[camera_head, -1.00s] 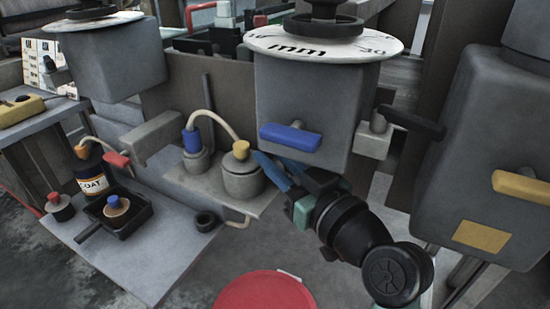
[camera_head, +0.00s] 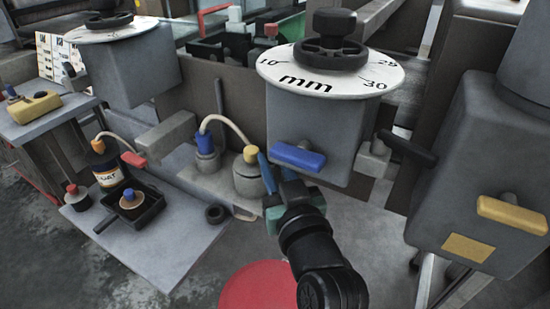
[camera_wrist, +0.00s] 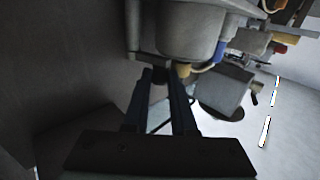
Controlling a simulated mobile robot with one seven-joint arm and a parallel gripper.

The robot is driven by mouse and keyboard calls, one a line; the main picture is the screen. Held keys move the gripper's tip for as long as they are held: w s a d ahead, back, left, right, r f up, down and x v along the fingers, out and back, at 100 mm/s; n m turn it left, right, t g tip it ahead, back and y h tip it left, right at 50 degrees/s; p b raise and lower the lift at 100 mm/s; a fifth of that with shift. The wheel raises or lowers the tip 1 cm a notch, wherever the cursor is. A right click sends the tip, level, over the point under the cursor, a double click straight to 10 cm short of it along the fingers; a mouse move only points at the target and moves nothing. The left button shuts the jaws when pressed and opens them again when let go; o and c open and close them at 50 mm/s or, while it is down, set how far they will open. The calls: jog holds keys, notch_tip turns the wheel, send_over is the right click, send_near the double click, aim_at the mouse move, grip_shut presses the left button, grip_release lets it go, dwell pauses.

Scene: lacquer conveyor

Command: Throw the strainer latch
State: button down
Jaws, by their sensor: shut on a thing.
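I take the grey pot (camera_head: 249,183) with the yellow cap (camera_head: 251,155) to be the strainer; it stands on a grey ledge, and a beige hose joins it to a blue-capped pot (camera_head: 205,147). My gripper (camera_head: 264,168) has its blue fingers at the pot's right side. In the wrist view my gripper (camera_wrist: 166,76) is shut on a small dark piece (camera_wrist: 160,77), probably the latch, just below the large grey pot body (camera_wrist: 187,30). The fingers hide much of this piece, so its shape and the latch's position cannot be told.
A grey hopper (camera_head: 320,130) with a blue handle (camera_head: 298,157) and a dial overhangs close to my gripper's right. A grey housing (camera_head: 470,170) with a yellow handle stands at right. A red round top (camera_head: 258,287) is below. A black tray (camera_head: 130,212) lies left.

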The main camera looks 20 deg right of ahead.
jog(key=c, duration=0.7)
grip_release()
jog(key=shift+c, duration=0.2)
jog(key=s+a, duration=0.1)
jog(key=s, duration=1.2)
jog(key=shift+a, duration=0.25)
